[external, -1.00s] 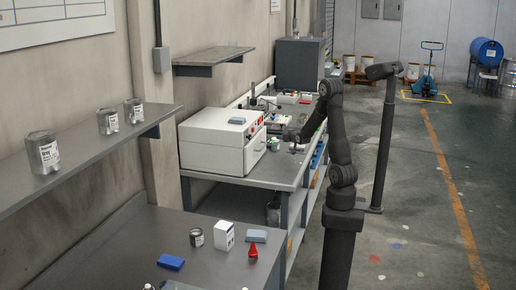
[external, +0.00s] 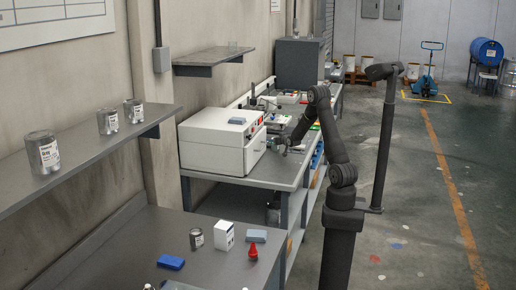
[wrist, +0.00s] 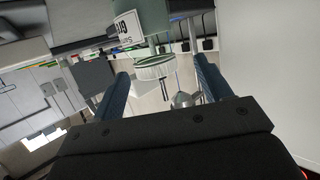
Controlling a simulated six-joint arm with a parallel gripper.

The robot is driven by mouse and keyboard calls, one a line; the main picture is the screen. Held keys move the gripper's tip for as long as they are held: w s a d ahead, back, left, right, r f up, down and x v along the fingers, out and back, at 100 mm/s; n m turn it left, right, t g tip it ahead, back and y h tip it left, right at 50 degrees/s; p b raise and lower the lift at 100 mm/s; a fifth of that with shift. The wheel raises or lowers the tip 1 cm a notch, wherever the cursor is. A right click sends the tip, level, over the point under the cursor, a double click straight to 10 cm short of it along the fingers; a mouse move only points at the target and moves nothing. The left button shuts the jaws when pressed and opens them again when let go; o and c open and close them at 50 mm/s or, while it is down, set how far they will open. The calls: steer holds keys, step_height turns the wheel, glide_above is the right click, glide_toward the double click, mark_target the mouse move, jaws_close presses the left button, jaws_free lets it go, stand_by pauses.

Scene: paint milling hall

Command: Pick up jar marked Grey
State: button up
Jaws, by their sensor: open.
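A clear jar with a grey lid and a white label that seems to read Grey (external: 43,153) stands upright on the left wall shelf, nearest the camera. My gripper (external: 277,148) is far from it, beside the white cabinet machine on the rear bench. In the wrist view my gripper's two blue-grey fingers (wrist: 162,85) are apart, with nothing seen held. Ahead of them is a pale green cylindrical thing (wrist: 155,66) with a labelled part above it; its label is only partly legible, and I cannot tell what it is.
Two smaller jars (external: 107,121) (external: 134,111) share the shelf (external: 90,165). The near bench holds a small jar (external: 196,238), a white box (external: 224,236), a blue block (external: 171,262) and a red cone-shaped thing (external: 253,252). The white machine (external: 222,142) stands left of my gripper.

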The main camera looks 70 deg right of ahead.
steer(key=shift+s+f+x, duration=0.1)
steer(key=shift+x, duration=1.2)
steer(key=shift+s+f+x, duration=0.1)
steer(key=shift+x, duration=1.2)
steer(key=shift+d, duration=0.15)
steer(key=c, duration=1.1)
steer(key=shift+c, duration=0.2)
steer(key=shift+r, duration=0.1)
